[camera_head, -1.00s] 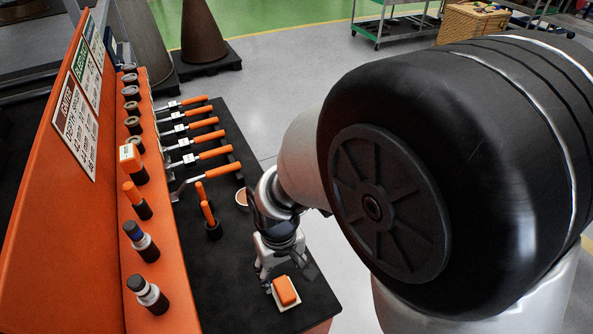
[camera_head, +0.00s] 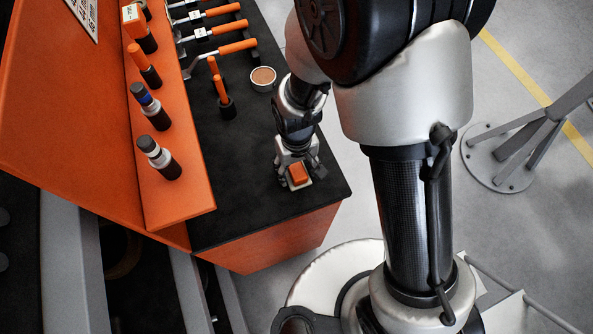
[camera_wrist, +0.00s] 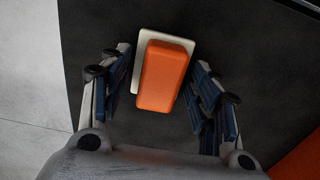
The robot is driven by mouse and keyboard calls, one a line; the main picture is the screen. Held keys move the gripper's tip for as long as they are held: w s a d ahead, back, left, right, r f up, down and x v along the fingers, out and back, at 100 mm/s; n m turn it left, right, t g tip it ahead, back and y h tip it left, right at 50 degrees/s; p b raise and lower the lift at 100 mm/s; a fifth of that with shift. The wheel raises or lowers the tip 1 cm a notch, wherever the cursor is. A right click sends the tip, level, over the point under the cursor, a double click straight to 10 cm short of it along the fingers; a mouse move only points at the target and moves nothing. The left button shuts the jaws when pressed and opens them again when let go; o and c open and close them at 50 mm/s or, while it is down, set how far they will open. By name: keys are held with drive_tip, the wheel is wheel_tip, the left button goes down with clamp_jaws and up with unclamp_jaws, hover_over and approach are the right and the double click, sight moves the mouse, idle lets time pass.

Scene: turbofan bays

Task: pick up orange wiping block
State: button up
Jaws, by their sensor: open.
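The orange wiping block (camera_head: 298,173) sits on a pale base near the front corner of the black bench top (camera_head: 245,222). In the wrist view the orange block (camera_wrist: 163,76) lies between the open finger pads, with its pale base (camera_wrist: 148,36) showing behind and at its left. My gripper (camera_head: 295,172) is open around the block. In the wrist view my gripper (camera_wrist: 163,95) has a finger on each side, with a visible gap to the orange part at the right. Whether the left finger touches the base cannot be told.
A shallow bowl (camera_head: 263,78) and a dark holder with orange-handled tools (camera_head: 226,107) stand farther back on the bench. Bottles (camera_head: 158,156) stand on the orange ledge (camera_head: 185,205) at left. The bench's front edge is close to the block.

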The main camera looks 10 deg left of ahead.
sight(297, 168)
drive_tip(key=c, duration=1.1)
drive_tip(key=shift+r, duration=0.1)
drive_tip(key=shift+c, duration=0.2)
wheel_tip(297, 168, up, 20)
drive_tip(key=p, duration=0.4)
drive_tip(key=shift+p, duration=0.4)
